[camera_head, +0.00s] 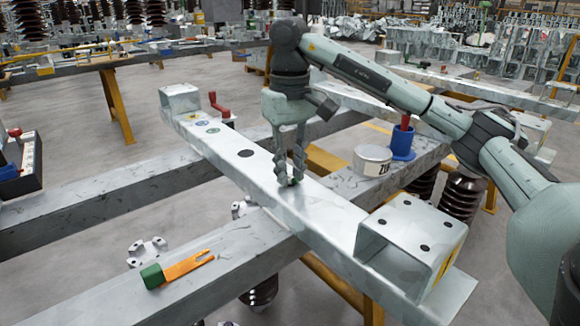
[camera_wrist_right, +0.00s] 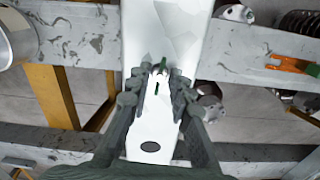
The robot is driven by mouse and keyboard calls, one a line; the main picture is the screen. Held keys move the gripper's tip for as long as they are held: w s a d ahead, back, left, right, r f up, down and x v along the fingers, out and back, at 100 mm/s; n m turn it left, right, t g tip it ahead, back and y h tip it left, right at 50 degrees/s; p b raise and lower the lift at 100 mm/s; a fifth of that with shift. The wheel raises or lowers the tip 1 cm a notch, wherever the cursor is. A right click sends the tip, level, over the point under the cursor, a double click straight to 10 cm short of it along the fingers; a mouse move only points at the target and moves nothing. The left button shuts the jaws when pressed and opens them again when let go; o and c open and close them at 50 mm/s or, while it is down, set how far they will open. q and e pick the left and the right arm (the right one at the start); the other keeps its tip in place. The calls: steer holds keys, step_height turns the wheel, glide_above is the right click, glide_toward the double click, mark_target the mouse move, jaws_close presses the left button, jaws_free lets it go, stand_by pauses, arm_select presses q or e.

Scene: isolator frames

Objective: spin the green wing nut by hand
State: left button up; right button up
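The green wing nut (camera_wrist_right: 164,64) shows in the right wrist view as a small green piece on the pale metal beam (camera_wrist_right: 160,30), between my right fingertips. In the head view my fingers mostly hide it. My right gripper (camera_head: 292,180) points down over the middle of the beam (camera_head: 320,220). In the wrist view its two dark fingers (camera_wrist_right: 159,76) stand on either side of the nut with a narrow gap; I see no clear grip on it. My left gripper is in neither view.
A tin (camera_head: 372,161) and a blue cup with a red handle (camera_head: 402,142) stand right of the beam. An orange tool with a green end (camera_head: 185,266) lies on the crossing beam at the front left. A square bracket (camera_head: 412,240) rises at the beam's near end.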

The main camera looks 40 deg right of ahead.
mark_target(289, 174)
steer(key=shift+o, duration=1.4)
steer(key=shift+r, duration=0.1)
step_height(289, 174, up, 12)
steer(key=shift+a, duration=0.1)
